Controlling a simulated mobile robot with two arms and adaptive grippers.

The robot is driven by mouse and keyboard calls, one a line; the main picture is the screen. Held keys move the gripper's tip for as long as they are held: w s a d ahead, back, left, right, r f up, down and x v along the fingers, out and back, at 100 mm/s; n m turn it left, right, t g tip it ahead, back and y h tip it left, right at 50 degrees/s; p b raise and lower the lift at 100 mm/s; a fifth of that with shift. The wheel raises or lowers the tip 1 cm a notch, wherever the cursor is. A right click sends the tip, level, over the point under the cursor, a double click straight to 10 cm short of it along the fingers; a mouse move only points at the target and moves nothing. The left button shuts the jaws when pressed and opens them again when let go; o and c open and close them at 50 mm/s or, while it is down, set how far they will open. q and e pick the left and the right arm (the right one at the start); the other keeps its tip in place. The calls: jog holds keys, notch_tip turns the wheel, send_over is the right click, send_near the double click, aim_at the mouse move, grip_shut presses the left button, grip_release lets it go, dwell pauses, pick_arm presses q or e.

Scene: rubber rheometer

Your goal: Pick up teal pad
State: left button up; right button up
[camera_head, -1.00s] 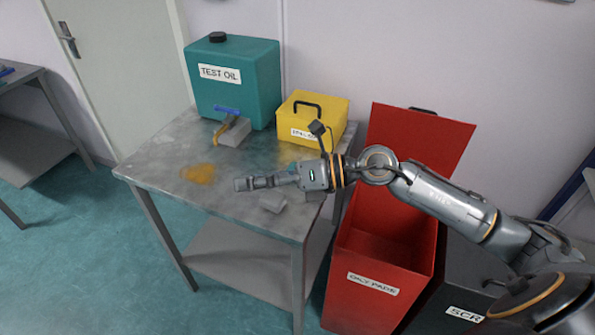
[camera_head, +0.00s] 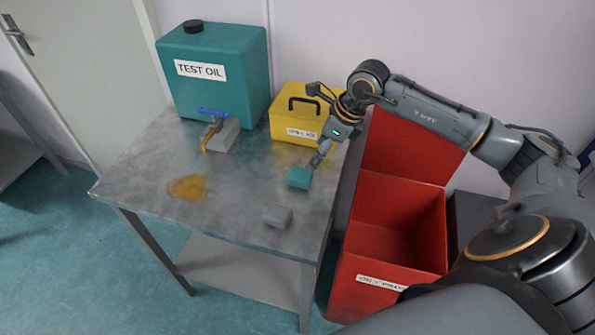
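The teal pad (camera_head: 299,178) is a small block on the right part of the grey metal table (camera_head: 150,150), in front of the yellow box. My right gripper (camera_head: 315,163) comes down from above at the pad's upper right edge. Its fingertips are at or very close to the pad; I cannot tell whether they touch or grip it. The fingers are seen edge-on, so their opening does not show. My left gripper is not in view.
A grey block (camera_head: 277,216) lies nearer the table's front edge. A teal TEST OIL container (camera_head: 215,90) with a tap stands behind an orange spill (camera_head: 187,187). The yellow box (camera_head: 290,122) is close behind. An open red bin (camera_head: 395,225) stands to the right.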

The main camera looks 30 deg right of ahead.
aim_at(300, 173)
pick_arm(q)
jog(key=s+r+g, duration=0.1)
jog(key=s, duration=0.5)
pick_arm(e)
jog(key=p+x, duration=0.1)
jog(key=x, duration=0.3)
jog(key=shift+w+a+f, duration=0.1)
jog(key=shift+f, duration=0.05)
jog(key=shift+p+x, duration=0.7)
jog(key=shift+x, duration=0.3)
jog(key=shift+p+x, duration=0.55)
jog(key=shift+x, duration=0.7)
jog(key=shift+w+a+f, duration=0.3)
jog(key=shift+w+f, duration=0.1)
jog(key=shift+f, duration=0.2)
jog(key=shift+s, duration=0.1)
jog(key=c, duration=0.9)
jog(key=shift+c, duration=0.7)
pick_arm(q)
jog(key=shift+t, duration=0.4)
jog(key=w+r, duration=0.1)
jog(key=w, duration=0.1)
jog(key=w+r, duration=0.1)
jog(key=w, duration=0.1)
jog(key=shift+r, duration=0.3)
pick_arm(e)
jog(key=shift+r, duration=0.1)
